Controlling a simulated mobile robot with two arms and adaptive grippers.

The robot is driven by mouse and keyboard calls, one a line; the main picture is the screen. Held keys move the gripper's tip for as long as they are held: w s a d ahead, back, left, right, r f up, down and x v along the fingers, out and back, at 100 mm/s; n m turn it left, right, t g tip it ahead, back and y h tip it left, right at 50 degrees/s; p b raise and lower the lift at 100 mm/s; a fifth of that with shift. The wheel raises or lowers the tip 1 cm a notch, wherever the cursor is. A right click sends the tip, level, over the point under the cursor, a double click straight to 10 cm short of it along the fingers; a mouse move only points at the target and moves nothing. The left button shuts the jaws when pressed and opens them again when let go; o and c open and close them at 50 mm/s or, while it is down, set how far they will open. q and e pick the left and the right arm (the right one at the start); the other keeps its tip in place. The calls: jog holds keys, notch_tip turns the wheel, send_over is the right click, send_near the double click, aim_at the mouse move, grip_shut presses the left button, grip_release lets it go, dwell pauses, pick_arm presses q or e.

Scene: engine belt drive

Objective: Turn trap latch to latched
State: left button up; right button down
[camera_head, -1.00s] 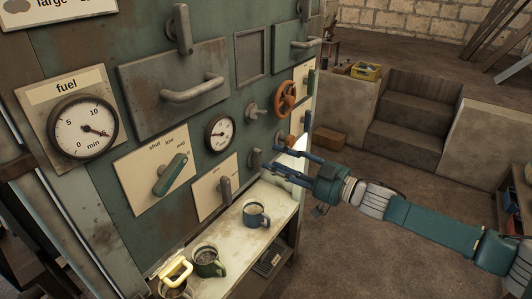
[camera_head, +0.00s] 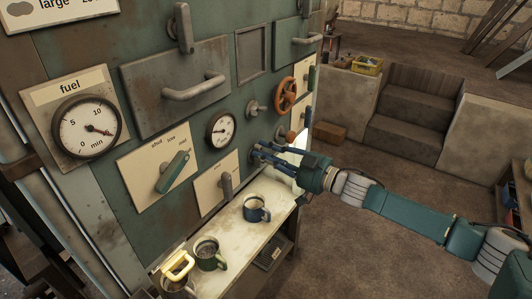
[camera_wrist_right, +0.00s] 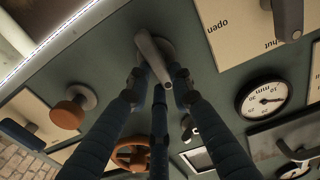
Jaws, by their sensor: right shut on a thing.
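The trap latch looks like a small grey metal lever on the green panel. In the right wrist view the lever (camera_wrist_right: 155,58) runs from a round pivot down between the fingertips. My right gripper (camera_head: 264,153) reaches the panel from the right, just right of the round gauge. In the wrist view its blue fingers (camera_wrist_right: 158,82) are closed around the lever's lower part. In the head view the fingers mostly hide this latch. My left gripper is not in view.
An orange handwheel (camera_head: 287,94) and an orange-brown knob (camera_wrist_right: 69,113) are close to the latch. Open floor lies right.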

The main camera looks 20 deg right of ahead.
aim_at(250, 157)
jog(key=shift+a+n, duration=0.1)
jog(key=shift+n, duration=0.5)
jog(key=n+b, duration=0.1)
jog(key=n, duration=0.4)
jog(key=s+a+f+n, duration=0.1)
jog(key=n, duration=0.5)
jog(key=a+n+b, duration=0.1)
jog(key=n, duration=0.4)
jog(key=shift+s+f+n+b, duration=0.3)
jog(key=shift+f+b, duration=0.05)
dwell(0.4)
jog(key=c, duration=1.5)
grip_release()
jog(key=shift+d, duration=0.1)
